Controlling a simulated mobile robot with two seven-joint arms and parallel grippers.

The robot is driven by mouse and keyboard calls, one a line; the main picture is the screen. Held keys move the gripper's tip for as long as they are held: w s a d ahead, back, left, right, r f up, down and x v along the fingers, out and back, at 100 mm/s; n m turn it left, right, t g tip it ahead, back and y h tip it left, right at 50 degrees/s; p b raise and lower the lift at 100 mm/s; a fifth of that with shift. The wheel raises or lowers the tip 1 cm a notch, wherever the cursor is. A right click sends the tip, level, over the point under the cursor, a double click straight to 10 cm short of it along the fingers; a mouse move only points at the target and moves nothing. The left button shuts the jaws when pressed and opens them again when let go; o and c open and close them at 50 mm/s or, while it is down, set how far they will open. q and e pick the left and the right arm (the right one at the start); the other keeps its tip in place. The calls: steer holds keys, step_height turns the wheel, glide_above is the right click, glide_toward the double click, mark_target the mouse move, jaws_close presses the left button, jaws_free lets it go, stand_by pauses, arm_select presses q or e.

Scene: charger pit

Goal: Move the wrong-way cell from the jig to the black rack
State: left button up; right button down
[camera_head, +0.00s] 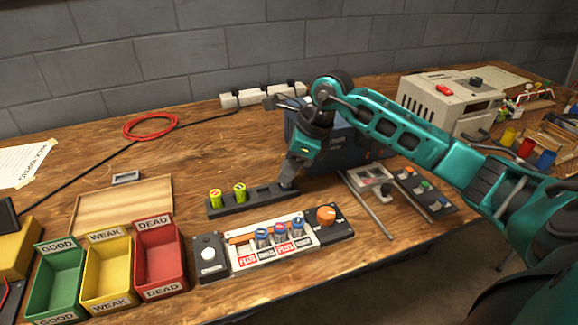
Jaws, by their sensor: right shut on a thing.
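The black rack (226,207) lies on the bench with two yellow-green cells (215,196) (239,191) upright in its left part. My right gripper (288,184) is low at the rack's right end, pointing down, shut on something. What it holds is hidden by the fingers, and I cannot tell whether it is seated in the rack. The jig (244,259) stands in front of the rack, with PLUS and MINUS labels. Blue-and-silver cells (263,238) (281,233) (298,229) stand in it. My left gripper is not in view.
Green (58,283), yellow (106,270) and red (160,258) bins stand at the left. An orange knob (326,215) adjoins the jig's right end. A dark blue box (340,146) is close behind my gripper.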

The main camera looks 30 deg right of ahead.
steer(key=shift+f+b, duration=0.3)
steer(key=shift+f, duration=0.2)
stand_by(0.7)
steer(key=c, duration=0.9)
jaws_free()
steer(key=shift+r, duration=0.1)
steer(key=shift+r+p, duration=1)
steer(key=shift+r, duration=0.25)
steer(key=shift+r+p, duration=1.6)
steer(key=shift+r, duration=0.6)
